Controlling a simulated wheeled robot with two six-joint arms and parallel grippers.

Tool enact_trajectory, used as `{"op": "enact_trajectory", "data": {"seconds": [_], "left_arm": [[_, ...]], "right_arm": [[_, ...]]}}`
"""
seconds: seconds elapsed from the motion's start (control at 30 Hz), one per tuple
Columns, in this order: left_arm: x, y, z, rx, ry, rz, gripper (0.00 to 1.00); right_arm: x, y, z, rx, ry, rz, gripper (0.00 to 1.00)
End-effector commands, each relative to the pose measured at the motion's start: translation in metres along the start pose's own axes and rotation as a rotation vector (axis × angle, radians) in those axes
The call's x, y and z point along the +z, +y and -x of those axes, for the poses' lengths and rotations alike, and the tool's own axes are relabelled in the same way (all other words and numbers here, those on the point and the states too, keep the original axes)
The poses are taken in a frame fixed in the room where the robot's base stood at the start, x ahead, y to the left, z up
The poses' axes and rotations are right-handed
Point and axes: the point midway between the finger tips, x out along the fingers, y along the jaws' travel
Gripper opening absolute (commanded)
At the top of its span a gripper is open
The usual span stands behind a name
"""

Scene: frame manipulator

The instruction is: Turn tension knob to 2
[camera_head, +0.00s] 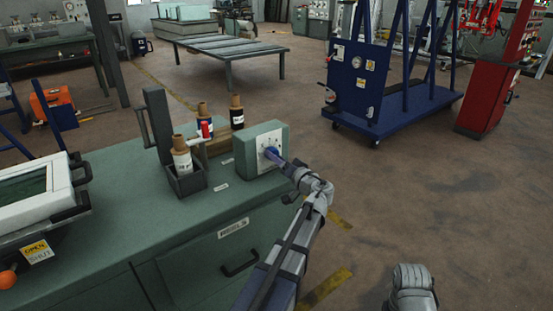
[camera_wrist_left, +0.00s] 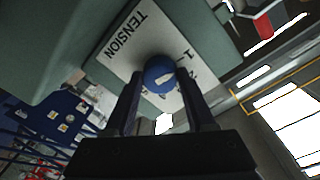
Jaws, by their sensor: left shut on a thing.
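The tension knob (camera_wrist_left: 160,75) is blue with a white mark, on a white plate (camera_wrist_left: 114,62) that reads TENSION. The mark slants toward the right in the left wrist view. A 1 shows on the plate near the knob; the other numbers are partly hidden, so I cannot tell which one the mark meets. The plate is on the front of a green box (camera_head: 249,145) on the bench. My left gripper (camera_wrist_left: 160,90) is shut on the knob, one finger on each side; it also shows in the head view (camera_head: 277,157).
The green bench (camera_head: 150,222) carries a dark holder (camera_head: 186,184) with brown-topped bottles left of the box. A white-framed device (camera_head: 38,192) is at the far left. A blue wheeled frame (camera_head: 358,85) and a red cabinet (camera_head: 487,100) stand farther off. Floor at right is clear.

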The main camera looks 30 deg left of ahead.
Motion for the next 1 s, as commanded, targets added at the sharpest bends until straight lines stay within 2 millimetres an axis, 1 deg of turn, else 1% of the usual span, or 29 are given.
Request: {"op": "enact_trajectory", "data": {"seconds": [0.17, 0.37, 1.0], "left_arm": [[-0.0001, 0.0002, 0.0002, 0.001, 0.0, -0.008, 0.0], [-0.0005, -0.0002, 0.0003, 0.004, -0.003, -0.08, 0.0], [-0.0015, -0.0011, 0.0004, 0.02, -0.024, -0.55, 0.0]], "right_arm": [[0.0, 0.0, 0.0002, 0.0, 0.0, 0.0, 0.5], [0.0001, 0.0001, 0.0017, 0.0, 0.0, 0.0, 0.5], [0.0005, 0.0005, 0.0083, -0.002, 0.0, 0.0, 0.5]]}}
